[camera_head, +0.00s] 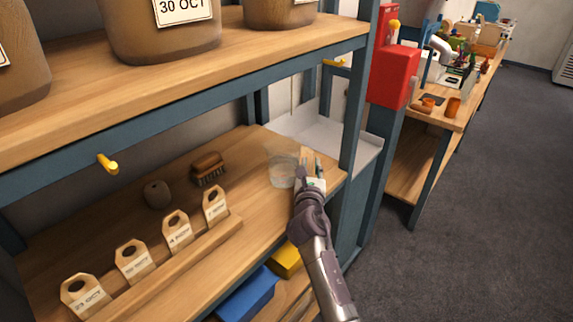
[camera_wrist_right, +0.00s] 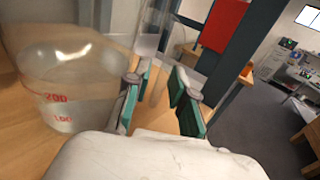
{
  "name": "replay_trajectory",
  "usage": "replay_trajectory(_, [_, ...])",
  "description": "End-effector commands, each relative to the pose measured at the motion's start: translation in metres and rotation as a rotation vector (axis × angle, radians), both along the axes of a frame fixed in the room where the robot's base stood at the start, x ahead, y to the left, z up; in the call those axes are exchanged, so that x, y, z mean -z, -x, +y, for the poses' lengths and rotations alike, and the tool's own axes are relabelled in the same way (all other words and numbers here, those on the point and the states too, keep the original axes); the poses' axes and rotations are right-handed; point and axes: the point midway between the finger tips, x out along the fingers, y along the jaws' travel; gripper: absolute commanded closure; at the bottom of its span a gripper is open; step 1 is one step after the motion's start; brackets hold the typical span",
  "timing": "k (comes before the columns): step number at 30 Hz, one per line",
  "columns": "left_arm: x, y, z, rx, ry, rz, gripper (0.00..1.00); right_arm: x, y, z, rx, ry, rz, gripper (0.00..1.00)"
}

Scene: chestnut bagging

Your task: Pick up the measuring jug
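The measuring jug (camera_head: 281,174) is clear and stands upright on the middle shelf near its right end. In the right wrist view the jug (camera_wrist_right: 62,88) fills the left side, with red 200 and 100 marks. My right gripper (camera_head: 308,180) is just right of the jug in the head view. In the wrist view its two teal-padded fingers (camera_wrist_right: 160,98) are apart, beside the jug. A clear upright strip shows behind and between the fingers; I cannot tell whether it is the jug's handle. My left gripper is not in view.
A brush (camera_head: 208,168), a small round brown object (camera_head: 157,194) and several wooden date tags (camera_head: 132,262) in a rail stand left on the shelf (camera_head: 245,205). A blue post (camera_head: 357,110) with a red box (camera_head: 392,75) is close on the right. Large jars stand above.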

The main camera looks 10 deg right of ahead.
Motion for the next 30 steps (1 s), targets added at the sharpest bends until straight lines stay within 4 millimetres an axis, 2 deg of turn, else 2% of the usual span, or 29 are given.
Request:
replay_trajectory(2, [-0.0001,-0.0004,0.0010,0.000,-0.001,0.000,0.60,-0.0001,0.0003,0.0001,0.000,0.000,0.000,0.77])
replay_trajectory(6, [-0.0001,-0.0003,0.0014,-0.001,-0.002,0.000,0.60,0.0000,0.0004,0.0001,0.000,0.000,0.000,0.98])
replay_trajectory(7, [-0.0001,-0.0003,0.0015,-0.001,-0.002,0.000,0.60,0.0000,0.0005,0.0001,0.000,0.000,0.000,1.00])
replay_trajectory(30, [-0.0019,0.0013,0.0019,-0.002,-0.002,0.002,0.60,-0.0041,0.0007,-0.0008,0.002,0.003,0.001,1.00])
